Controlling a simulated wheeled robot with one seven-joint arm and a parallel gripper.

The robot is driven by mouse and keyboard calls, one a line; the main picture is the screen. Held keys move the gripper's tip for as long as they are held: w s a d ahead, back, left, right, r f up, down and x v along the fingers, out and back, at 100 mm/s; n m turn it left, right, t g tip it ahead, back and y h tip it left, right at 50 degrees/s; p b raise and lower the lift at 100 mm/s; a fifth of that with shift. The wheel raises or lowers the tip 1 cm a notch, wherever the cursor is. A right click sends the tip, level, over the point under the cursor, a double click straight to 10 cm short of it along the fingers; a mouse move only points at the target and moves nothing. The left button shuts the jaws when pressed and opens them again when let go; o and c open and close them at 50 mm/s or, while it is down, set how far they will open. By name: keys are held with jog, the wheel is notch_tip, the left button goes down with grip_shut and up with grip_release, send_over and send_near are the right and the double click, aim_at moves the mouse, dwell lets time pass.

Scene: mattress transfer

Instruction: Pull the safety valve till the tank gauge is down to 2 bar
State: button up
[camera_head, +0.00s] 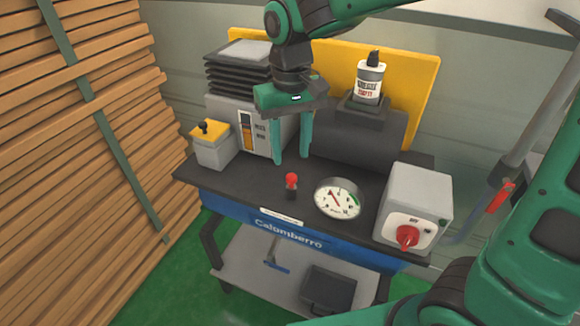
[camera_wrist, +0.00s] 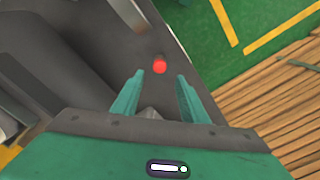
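The safety valve (camera_head: 291,184) is a small black stem with a red knob on the dark cart top, left of the gauge. The red knob also shows in the wrist view (camera_wrist: 160,66), beyond my fingertips and roughly between their lines. The tank gauge (camera_head: 337,199) is a round white dial with a red needle pointing to the upper left; its numbers are too small to read. My gripper (camera_head: 292,160) is open and empty, fingers pointing down, above and behind the knob and apart from it. Its two fingers show spread in the wrist view (camera_wrist: 154,88).
A grey switch box (camera_head: 418,198) with a red rotary knob stands right of the gauge. A grey unit (camera_head: 262,135) and a small yellow-topped box (camera_head: 212,146) stand left. Stacked planks (camera_head: 70,170) rise at far left.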

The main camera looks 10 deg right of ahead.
aim_at(291, 176)
notch_tip(291, 176, down, 7)
jog(key=shift+s+d+r, duration=0.1)
jog(key=shift+r, duration=0.1)
